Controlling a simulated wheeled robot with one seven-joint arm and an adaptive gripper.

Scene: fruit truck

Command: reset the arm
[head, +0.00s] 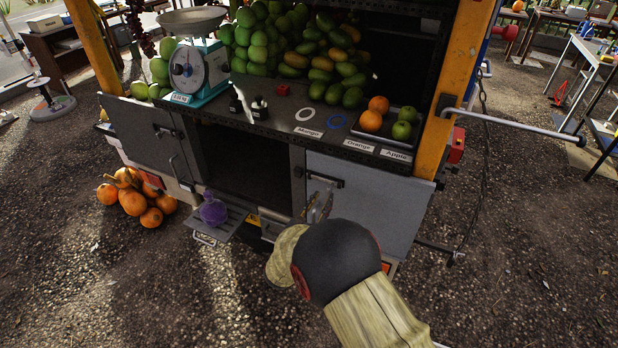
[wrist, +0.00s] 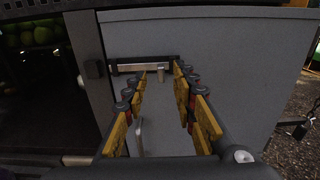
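My arm reaches in from the bottom of the head view toward the truck's right grey cabinet door (head: 365,195). My gripper (head: 318,207) is in front of that door, small and partly hidden by my arm. In the wrist view my gripper (wrist: 158,95) has its two yellow-padded fingers well apart, with nothing held between them. The door's grey panel (wrist: 225,60) fills much of that view, and a metal bar handle (wrist: 145,67) shows beyond the fingertips. I cannot tell whether the fingers touch the door.
The counter carries a scale (head: 195,67), piled mangoes (head: 325,60) and a tray (head: 363,134) with oranges and green apples. An open dark compartment (head: 245,165) is left of the door. A purple flask (head: 213,211) stands on a low step. Pumpkins (head: 135,197) lie at left.

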